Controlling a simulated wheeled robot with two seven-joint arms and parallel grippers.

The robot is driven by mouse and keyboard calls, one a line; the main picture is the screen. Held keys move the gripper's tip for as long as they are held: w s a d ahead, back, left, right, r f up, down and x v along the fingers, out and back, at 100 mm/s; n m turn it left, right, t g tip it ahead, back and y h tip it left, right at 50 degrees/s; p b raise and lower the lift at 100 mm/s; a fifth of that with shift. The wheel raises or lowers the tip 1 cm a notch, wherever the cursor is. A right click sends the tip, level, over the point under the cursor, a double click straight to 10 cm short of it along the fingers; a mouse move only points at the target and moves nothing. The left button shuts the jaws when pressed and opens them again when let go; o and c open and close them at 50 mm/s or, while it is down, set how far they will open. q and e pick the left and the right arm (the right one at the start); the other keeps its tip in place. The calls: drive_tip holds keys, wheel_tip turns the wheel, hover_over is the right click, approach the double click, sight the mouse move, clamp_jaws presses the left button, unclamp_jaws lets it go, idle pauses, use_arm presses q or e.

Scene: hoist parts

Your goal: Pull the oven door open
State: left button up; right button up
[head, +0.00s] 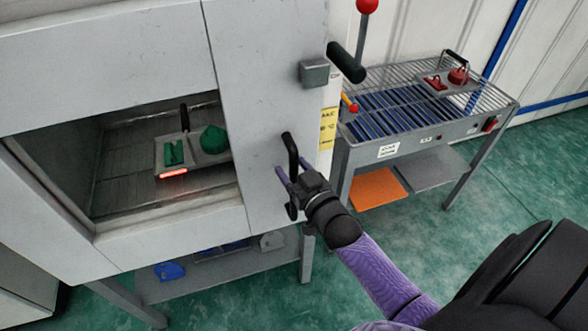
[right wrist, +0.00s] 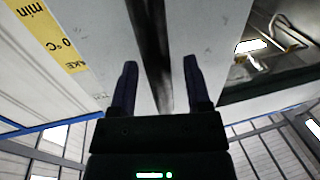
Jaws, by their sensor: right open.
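The oven door (head: 262,90) is a pale grey panel with a window, and it looks shut. Its black handle (head: 291,150) is an upright bar near the door's right side. My right gripper (head: 285,180) is open at the handle, fingers pointing at the door. In the right wrist view the dark handle (right wrist: 150,40) runs between the two spread fingers (right wrist: 160,63), with a gap visible on each side. Through the window, a tray (head: 160,152) with green parts lies on a rack inside the oven. My left gripper is not in view.
A wire-topped cooling table (head: 415,148) with red parts stands right of the oven. A grey latch block (head: 314,72) with a black lever sits above the handle. A shelf below the oven holds a blue part (head: 170,271).

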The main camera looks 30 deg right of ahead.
clamp_jaws()
idle(1.3)
